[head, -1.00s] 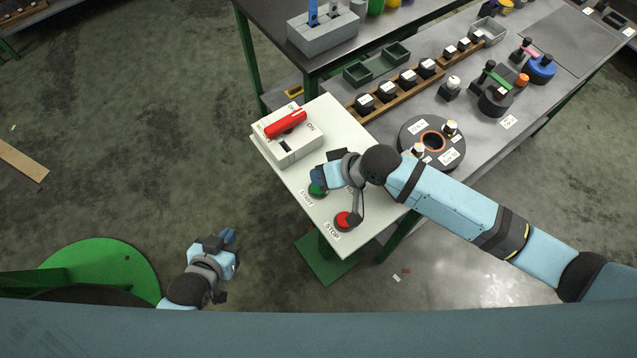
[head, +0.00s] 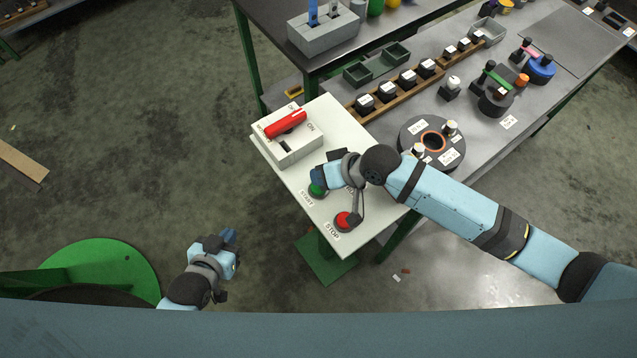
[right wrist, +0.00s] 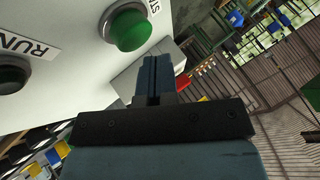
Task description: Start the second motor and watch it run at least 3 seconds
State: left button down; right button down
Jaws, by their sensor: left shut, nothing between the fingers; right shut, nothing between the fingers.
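The pale control panel (head: 343,125) carries a green START button (head: 316,190), a red STOP button (head: 345,220) and a red-handled switch (head: 285,124) with an ON label beside it. My right gripper (head: 318,179) is shut and empty, right by the START button; I cannot tell whether it touches. In the right wrist view the green button (right wrist: 131,29) is just up and left of the shut fingertips (right wrist: 152,62). The lamp marked RUN (right wrist: 12,74) looks dark. My left gripper (head: 231,240) is shut and empty, off the panel over the floor. I cannot identify a running motor.
A dark round unit with an orange ring (head: 432,140) sits on the bench beside the panel. Behind it are a wooden rack (head: 385,105) of small dark parts, green trays (head: 372,66) and a grey block (head: 322,31). The floor at left is mostly clear.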

jog(key=shift+f, duration=0.1)
dwell(0.5)
jog(key=shift+f, duration=0.3)
jog(key=shift+f, duration=0.5)
dwell(0.5)
jog(key=shift+f+b, duration=0.4)
jog(key=shift+f, duration=0.05)
jog(key=shift+r, duration=0.1)
dwell(0.5)
jog(key=shift+r+p, duration=1.25)
jog(key=shift+p, duration=0.1)
